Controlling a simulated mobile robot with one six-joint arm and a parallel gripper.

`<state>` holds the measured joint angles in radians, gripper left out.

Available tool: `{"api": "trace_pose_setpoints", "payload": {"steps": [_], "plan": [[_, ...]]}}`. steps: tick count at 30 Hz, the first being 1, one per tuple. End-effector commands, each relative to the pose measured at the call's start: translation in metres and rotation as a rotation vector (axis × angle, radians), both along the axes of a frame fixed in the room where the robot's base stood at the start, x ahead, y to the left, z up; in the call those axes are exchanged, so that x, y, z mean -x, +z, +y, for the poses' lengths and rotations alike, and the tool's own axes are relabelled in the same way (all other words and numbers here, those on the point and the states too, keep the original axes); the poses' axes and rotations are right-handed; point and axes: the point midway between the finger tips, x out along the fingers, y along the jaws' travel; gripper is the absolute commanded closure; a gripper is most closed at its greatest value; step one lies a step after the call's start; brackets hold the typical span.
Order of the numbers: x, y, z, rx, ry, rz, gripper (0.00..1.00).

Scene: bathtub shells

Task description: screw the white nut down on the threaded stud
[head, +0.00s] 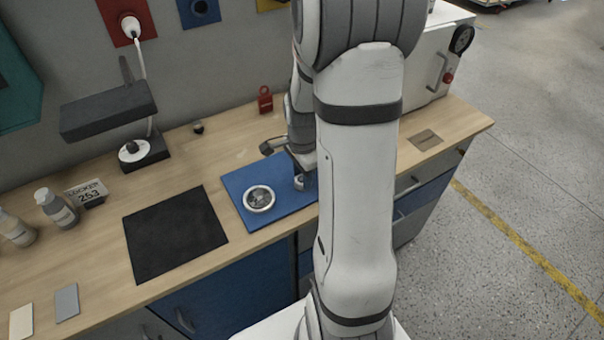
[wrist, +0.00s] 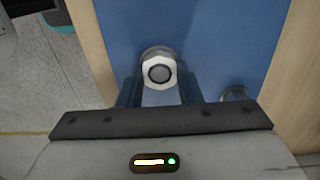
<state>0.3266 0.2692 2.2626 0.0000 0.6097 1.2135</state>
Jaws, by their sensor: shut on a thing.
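The white nut (wrist: 152,89) is a hexagonal ring in the middle of the wrist view. The dark round end of the threaded stud (wrist: 159,73) shows in its centre, so the nut sits around the stud. A grey round base shows behind the nut. My gripper (wrist: 160,90) has one finger on each side of the nut and is shut on it. In the head view my gripper (head: 304,172) points down at the right part of the blue mat (head: 237,184). My arm hides part of this spot, and how far down the nut sits cannot be told.
A round dish with a silvery rim (head: 259,211) lies on the blue mat, left of my gripper. A black mat (head: 175,235) lies further left on the wooden bench.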

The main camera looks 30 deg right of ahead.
Motion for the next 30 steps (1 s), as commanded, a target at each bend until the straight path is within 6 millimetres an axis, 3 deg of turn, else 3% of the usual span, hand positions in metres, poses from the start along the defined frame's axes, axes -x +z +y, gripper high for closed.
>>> {"api": "trace_pose_setpoints", "payload": {"steps": [5, 24, 30], "plan": [[0.0000, -0.0008, -0.0002, 0.000, -0.157, -0.001, 0.94], [0.0004, -0.0006, -0.0005, 0.000, -1.022, 0.000, 0.94], [0.0004, 0.0000, -0.0006, 0.000, -1.147, 0.000, 0.94]]}}
